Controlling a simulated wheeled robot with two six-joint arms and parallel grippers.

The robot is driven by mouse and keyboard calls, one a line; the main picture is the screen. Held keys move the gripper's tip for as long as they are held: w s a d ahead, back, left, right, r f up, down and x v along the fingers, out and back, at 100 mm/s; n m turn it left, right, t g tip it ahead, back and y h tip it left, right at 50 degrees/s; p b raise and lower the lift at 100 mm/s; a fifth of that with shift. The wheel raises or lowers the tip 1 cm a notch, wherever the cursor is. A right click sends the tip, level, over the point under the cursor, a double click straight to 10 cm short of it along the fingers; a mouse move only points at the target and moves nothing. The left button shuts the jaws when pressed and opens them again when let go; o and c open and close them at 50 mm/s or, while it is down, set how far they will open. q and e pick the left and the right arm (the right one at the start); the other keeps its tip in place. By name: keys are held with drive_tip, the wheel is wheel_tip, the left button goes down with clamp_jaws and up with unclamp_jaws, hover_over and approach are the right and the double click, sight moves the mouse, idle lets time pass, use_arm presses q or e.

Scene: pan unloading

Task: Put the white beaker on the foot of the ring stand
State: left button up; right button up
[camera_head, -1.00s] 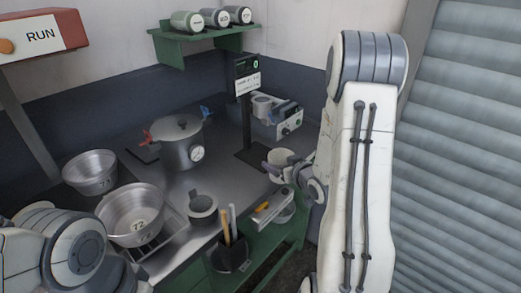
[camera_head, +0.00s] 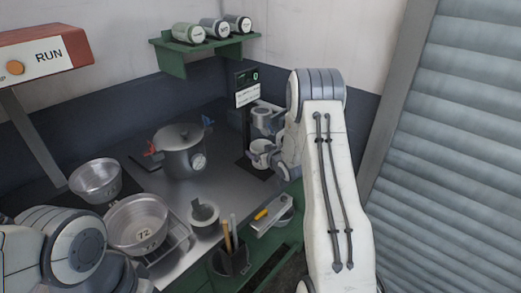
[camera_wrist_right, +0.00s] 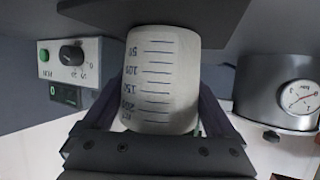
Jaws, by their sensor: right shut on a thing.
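The white beaker (camera_head: 262,147) is in my right gripper (camera_head: 268,158), upright in front of the dark post of the stand. In the right wrist view the beaker (camera_wrist_right: 161,75) shows upside down with blue graduations, between the fingers of my right gripper (camera_wrist_right: 160,122). The stand's dark foot (camera_head: 247,167) shows below and beside the beaker. A dark plate (camera_wrist_right: 150,13), seemingly that foot, borders the beaker's base in the wrist view; I cannot tell whether they touch. My left arm shows at lower left; its gripper is out of view.
A lidded pot with a gauge (camera_head: 181,155) stands left of the stand. A white device with a knob (camera_wrist_right: 70,58) is close behind the beaker.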

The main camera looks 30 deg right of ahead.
drive_tip(key=shift+f+b, duration=0.2)
drive_tip(key=shift+b, duration=0.1)
drive_tip(key=o, duration=1.2)
drive_tip(key=shift+r, duration=0.1)
drive_tip(key=shift+r, duration=0.1)
drive_tip(key=b+v, duration=0.1)
drive_tip(key=v, duration=1.1)
drive_tip(key=shift+s, duration=0.1)
